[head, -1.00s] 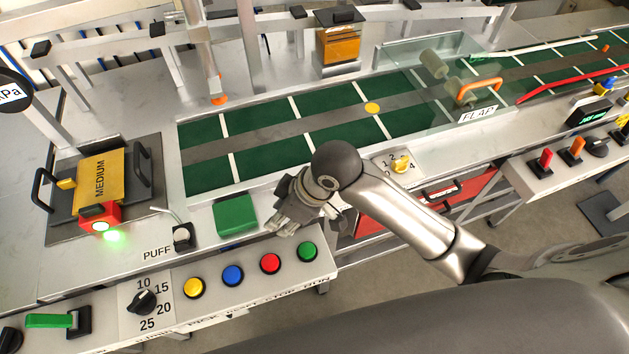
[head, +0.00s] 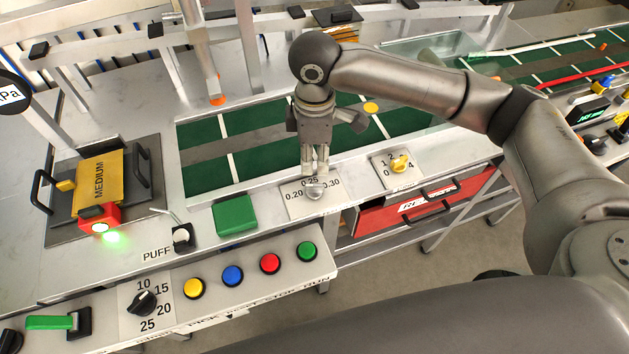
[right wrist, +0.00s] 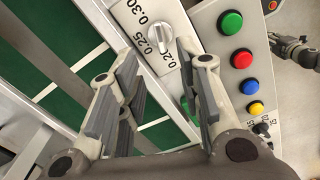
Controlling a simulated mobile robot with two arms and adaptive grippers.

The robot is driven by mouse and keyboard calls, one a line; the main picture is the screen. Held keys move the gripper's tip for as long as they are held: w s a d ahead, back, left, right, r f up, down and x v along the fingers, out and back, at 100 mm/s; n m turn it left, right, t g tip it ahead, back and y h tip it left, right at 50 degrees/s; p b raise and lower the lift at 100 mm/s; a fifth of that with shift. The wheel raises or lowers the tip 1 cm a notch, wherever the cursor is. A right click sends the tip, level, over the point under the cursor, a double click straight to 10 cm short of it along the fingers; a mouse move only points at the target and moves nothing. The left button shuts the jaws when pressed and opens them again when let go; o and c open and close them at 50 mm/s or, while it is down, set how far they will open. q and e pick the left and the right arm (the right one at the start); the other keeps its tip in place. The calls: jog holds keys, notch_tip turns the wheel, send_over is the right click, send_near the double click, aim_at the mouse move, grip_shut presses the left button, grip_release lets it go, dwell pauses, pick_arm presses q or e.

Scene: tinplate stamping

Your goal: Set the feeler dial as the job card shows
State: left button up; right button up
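The feeler dial is a pale plate marked 0.20, 0.25 and 0.30 with a grey knob (head: 315,191), on the bench front just below the green belt. It also shows in the right wrist view (right wrist: 160,36), where the knob is uncovered; I cannot tell its setting for sure. My right gripper (head: 316,168) points down just above and behind the knob in the head view. The right wrist view shows its fingers (right wrist: 165,95) apart with nothing between them. My left gripper (right wrist: 277,43) seems to show small at the right wrist view's edge. I cannot identify a job card.
A yellow-knobbed dial (head: 400,164) sits right of the feeler dial and a green block (head: 236,214) sits left. Coloured buttons (head: 270,263) line the front panel. A yellow MEDIUM plate (head: 100,181) stands at the left. The belt (head: 200,175) runs behind.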

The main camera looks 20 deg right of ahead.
aim_at(315, 185)
notch_tip(315, 185, down, 10)
jog(key=shift+f+p, duration=0.2)
jog(key=shift+p, duration=0.55)
jog(key=shift+c, duration=0.3)
grip_shut()
